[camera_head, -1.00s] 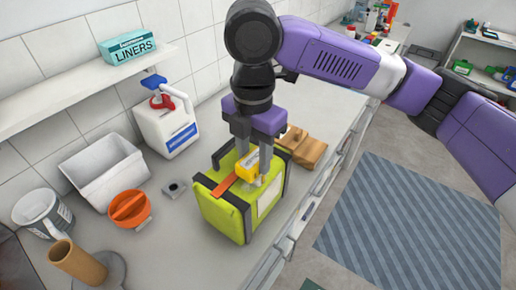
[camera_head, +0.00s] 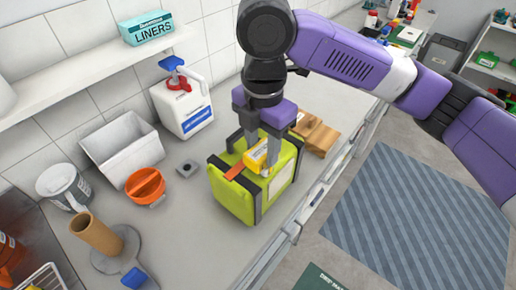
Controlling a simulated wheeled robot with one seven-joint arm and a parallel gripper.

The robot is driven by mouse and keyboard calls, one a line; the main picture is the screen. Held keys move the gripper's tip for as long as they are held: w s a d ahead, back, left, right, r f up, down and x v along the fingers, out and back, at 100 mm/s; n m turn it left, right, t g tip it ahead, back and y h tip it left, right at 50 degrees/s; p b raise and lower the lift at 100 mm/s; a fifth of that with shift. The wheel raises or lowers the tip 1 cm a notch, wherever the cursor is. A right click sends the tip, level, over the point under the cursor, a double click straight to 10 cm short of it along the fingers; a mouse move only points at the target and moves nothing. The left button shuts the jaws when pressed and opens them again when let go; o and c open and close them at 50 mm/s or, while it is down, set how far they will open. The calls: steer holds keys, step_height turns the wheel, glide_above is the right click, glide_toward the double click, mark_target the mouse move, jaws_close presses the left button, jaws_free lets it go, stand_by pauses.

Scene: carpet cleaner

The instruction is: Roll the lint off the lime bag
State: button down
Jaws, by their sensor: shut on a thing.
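The lime bag (camera_head: 229,203) stands on the grey counter, with dark straps and a pale panel on its right side. My gripper (camera_head: 262,162) points down at the bag's top and is shut on a yellow lint roller (camera_head: 256,157) with a white label. An orange strip (camera_head: 236,171), seemingly its handle, reaches left over the bag's top. The roller lies at or just above the top face; I cannot tell if it touches. My fingers hide part of the roller and top. I cannot make out any lint.
A brown wooden block (camera_head: 318,137) sits close behind the bag. To the left are a white jug (camera_head: 183,108), a white bin (camera_head: 122,150), an orange tub (camera_head: 146,187), a mug (camera_head: 62,187) and a cardboard tube (camera_head: 97,235). The counter (camera_head: 205,250) before the bag is clear.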

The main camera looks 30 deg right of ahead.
steer(key=shift+w+d, duration=0.3)
steer(key=shift+d, duration=0.6)
steer(key=shift+w+d, duration=0.25)
steer(key=shift+d, duration=0.6)
steer(key=shift+w+d, duration=0.3)
steer(key=shift+d, duration=0.6)
steer(key=shift+f, duration=0.15)
steer(key=shift+s+a+p, duration=0.35)
steer(key=shift+a+p, duration=0.05)
steer(key=shift+a, duration=0.55)
steer(key=shift+s+a+p, duration=0.3)
steer(key=shift+a+p, duration=0.1)
steer(key=shift+a, duration=0.5)
steer(key=shift+s+a+r+p, duration=0.1)
steer(key=shift+s+a+p, duration=0.15)
steer(key=shift+a+p, duration=0.45)
steer(key=shift+s+a+r+p, duration=0.1)
steer(key=shift+s+a+p, duration=0.15)
steer(key=shift+a, duration=0.8)
step_height(320, 180, up, 3)
steer(key=p, duration=0.3)
steer(key=shift+d+r, duration=0.1)
steer(key=shift+r, duration=2.45)
